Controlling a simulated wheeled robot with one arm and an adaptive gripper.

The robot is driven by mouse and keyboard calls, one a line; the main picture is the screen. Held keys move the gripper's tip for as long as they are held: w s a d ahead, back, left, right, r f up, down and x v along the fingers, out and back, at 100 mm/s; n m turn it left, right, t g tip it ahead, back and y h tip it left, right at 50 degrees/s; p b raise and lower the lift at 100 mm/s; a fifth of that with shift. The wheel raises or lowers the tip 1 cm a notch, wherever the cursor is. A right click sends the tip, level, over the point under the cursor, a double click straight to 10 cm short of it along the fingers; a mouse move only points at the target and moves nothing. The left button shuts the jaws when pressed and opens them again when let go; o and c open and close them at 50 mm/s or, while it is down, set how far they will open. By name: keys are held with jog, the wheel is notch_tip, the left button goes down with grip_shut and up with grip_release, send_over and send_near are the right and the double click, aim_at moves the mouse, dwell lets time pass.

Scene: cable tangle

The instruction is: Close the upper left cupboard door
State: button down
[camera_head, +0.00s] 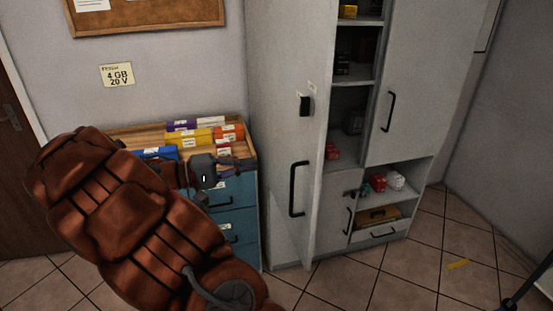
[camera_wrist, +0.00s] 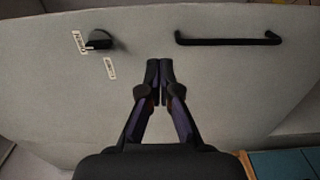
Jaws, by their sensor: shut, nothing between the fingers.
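The upper left cupboard door (camera_head: 312,150) stands open, swung out towards me, and the shelves behind it show. Its outer face has a black bar handle (camera_head: 298,188) and a dark lock knob (camera_head: 306,105). My gripper (camera_head: 228,163) is left of the door's outer face, above the blue drawer unit, with its fingers shut and empty. In the wrist view the grey door (camera_wrist: 220,90) fills most of the picture. The shut fingertips (camera_wrist: 159,70) point at its face between the knob (camera_wrist: 98,42) and the handle (camera_wrist: 228,40). I cannot tell whether they touch it.
The upper right door (camera_head: 425,80) is closed. Below are an open niche with red and white items (camera_head: 385,182) and a drawer (camera_head: 380,234). A blue drawer unit (camera_head: 235,190) topped with coloured boxes stands left of the cupboard. The tiled floor (camera_head: 420,270) in front is mostly clear.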

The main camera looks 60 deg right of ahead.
aim_at(311, 155)
jog(key=p+x, duration=0.4)
jog(key=x, duration=0.8)
jog(key=shift+r, duration=0.15)
jog(key=shift+s+d+p, duration=0.4)
jog(key=shift+s+d, duration=0.1)
jog(key=shift+d, duration=0.05)
